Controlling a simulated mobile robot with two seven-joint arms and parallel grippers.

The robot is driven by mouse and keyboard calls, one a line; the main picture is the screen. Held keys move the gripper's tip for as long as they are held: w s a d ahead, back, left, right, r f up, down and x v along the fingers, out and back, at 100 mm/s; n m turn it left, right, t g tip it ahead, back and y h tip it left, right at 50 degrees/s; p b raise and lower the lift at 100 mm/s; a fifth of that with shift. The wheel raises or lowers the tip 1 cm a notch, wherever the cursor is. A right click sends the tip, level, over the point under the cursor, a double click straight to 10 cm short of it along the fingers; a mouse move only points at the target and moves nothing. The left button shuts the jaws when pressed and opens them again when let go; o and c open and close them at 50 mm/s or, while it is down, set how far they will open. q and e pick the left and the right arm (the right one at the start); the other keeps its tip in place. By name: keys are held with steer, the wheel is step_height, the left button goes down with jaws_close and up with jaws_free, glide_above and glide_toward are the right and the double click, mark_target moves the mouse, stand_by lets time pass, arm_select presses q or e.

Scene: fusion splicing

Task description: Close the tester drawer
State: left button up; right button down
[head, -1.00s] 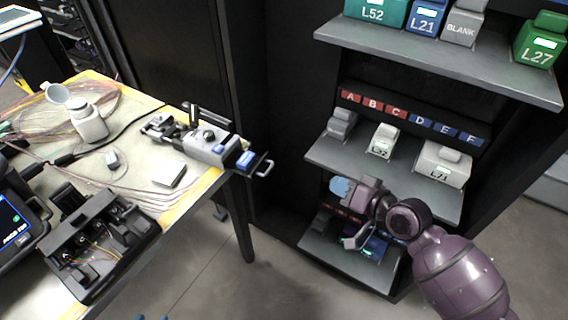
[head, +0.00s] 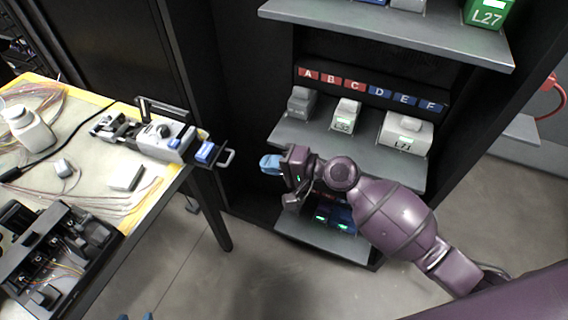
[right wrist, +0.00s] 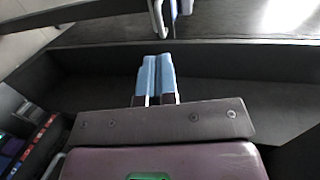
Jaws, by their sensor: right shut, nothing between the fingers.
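The tester (head: 165,141) is a grey and white device on the table near its right edge. Its drawer (head: 209,153) is pulled out past the table edge, with a blue block in it and a pale loop handle (head: 227,158) on its front. My right gripper (head: 270,164) is shut and empty, to the right of the handle and apart from it. Its blue fingertips also show pressed together in the right wrist view (right wrist: 157,76).
A black shelf unit (head: 350,150) with labelled modules stands close behind and right of my right arm. The table (head: 150,205) also carries a white bottle (head: 30,128), loose fibres and a black tray (head: 60,255). Open air lies between the gripper and the handle.

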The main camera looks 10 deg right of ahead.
glide_toward(208, 151)
step_height(208, 151, down, 3)
steer(key=shift+w+a+r, duration=0.1)
steer(key=shift+w+a, duration=0.3)
steer(key=shift+w, duration=0.1)
steer(key=x, duration=0.2)
steer(key=r+b+x, duration=0.1)
steer(key=x, duration=0.5)
steer(key=shift+a+r, duration=0.4)
steer(key=shift+r, duration=0.15)
steer(key=shift+r, duration=0.1)
